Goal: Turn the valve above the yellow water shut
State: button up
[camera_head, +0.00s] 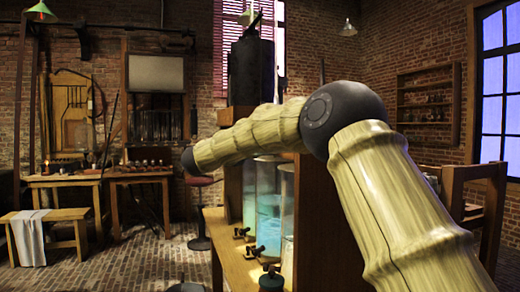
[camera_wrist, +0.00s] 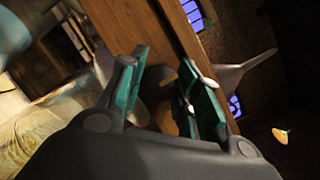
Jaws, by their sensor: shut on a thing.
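My gripper (camera_wrist: 163,65) shows in the wrist view, its two teal-padded fingers closed around a dark piece (camera_wrist: 155,85), which looks like part of a valve. The fingers partly hide it, so its angle is unclear. A grey lever-like shape (camera_wrist: 245,70) sticks out beyond the right finger. In the head view my arm reaches left across the jars, and my gripper cannot be made out there. No yellow water can be made out for certain; a yellowish, glassy surface (camera_wrist: 50,135) fills the wrist view's lower left.
Dark taps (camera_head: 255,252) stick out low at the jar fronts, above a wooden bench (camera_head: 235,270). A large dark tank (camera_head: 250,70) stands above the jars. A stool (camera_head: 199,182) and a workbench (camera_head: 140,175) stand farther back.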

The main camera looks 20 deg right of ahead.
jog(key=shift+r, duration=0.1)
jog(key=o, duration=0.7)
jog(key=shift+o, duration=0.2)
jog(key=v, duration=1.2)
jog(key=shift+w, duration=0.1)
